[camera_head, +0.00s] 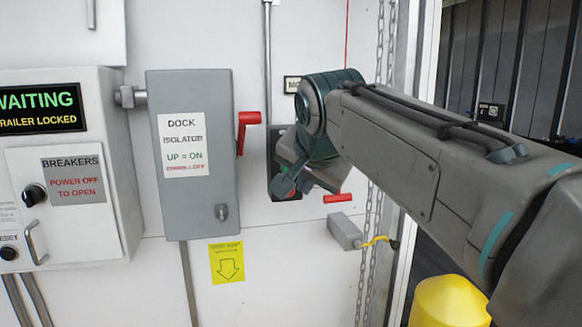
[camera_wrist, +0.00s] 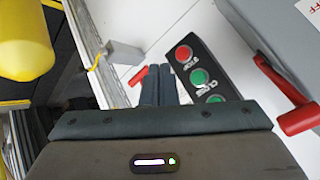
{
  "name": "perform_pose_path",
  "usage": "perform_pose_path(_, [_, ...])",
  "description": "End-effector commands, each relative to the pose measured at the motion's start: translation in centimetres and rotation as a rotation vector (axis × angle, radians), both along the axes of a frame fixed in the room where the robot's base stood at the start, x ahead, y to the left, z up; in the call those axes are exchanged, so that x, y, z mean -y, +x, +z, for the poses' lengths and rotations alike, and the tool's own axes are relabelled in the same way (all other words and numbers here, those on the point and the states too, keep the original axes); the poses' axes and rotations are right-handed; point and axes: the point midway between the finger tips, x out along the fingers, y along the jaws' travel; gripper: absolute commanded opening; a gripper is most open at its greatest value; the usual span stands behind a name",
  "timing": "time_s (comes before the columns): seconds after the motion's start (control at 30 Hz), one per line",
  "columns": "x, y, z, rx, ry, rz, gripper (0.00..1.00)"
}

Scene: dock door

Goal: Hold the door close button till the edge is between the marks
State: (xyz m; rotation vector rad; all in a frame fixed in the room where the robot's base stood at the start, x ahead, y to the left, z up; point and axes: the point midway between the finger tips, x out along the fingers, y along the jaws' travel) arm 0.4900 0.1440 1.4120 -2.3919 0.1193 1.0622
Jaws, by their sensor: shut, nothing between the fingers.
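A dark button panel (camera_wrist: 207,72) shows in the wrist view with a red button (camera_wrist: 184,53) at its far end, a green button (camera_wrist: 199,77) in the middle and another green one (camera_wrist: 215,99) nearer, partly cut off by my gripper body. The small labels are hard to read. My gripper (camera_wrist: 160,68) is shut and empty, its two fingers together, seen just left of the panel; whether they touch anything is unclear. In the head view my gripper (camera_head: 286,186) covers most of the panel, hiding its buttons. A short red bar (camera_head: 338,198) is on the wall beside it.
A grey dock isolator box (camera_head: 190,215) with a red lever (camera_head: 243,130) stands left of the panel. A grey sensor box (camera_head: 345,231) with a yellow cable is at lower right. Chains hang by the doorway; a yellow bollard (camera_head: 448,302) stands there. A sign reads WAITING (camera_head: 40,105).

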Motion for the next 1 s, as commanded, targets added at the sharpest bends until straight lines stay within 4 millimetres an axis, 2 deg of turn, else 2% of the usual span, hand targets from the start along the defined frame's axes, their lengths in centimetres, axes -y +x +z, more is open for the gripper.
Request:
perform_pose_path(0.27, [-0.3,1.1,0.2,-0.001,0.000,0.000,0.00])
perform_pose_path(0.7, [-1.9,6.7,0.2,-0.003,-0.001,0.000,0.00])
perform_pose_path(1.0, [-2.4,8.4,0.0,0.000,0.000,0.000,0.00])
